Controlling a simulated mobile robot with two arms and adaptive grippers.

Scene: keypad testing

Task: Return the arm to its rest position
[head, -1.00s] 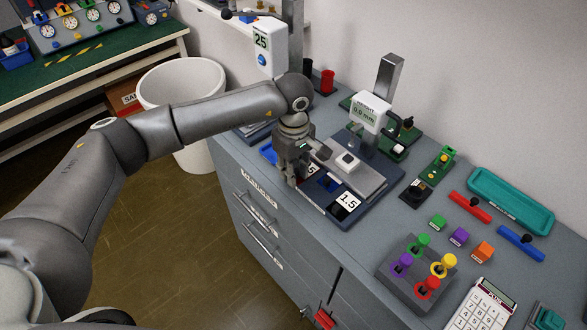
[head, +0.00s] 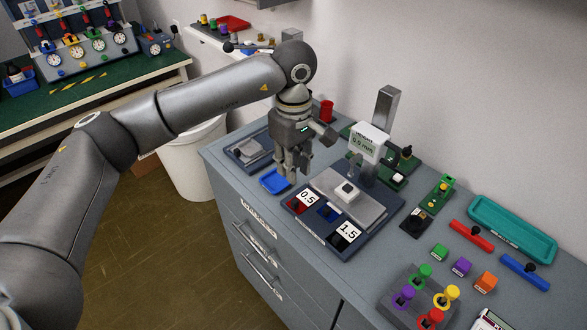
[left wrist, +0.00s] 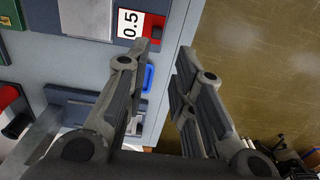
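My left arm reaches in from the left in the head view. Its gripper (head: 290,178) points down above the front edge of the grey cabinet top, over the area by the small blue tray (head: 273,181) and the sorting board (head: 322,240). In the left wrist view, the two fingers of my left gripper (left wrist: 168,50) are apart with nothing between them. My right gripper is not in view.
A height gauge (head: 368,142) stands behind the board, with a white block (head: 347,191) on its plate. Coloured pegs, cubes and a teal tray (head: 511,212) lie to the right. A white bin (head: 187,165) stands on the floor left of the cabinet (head: 262,255).

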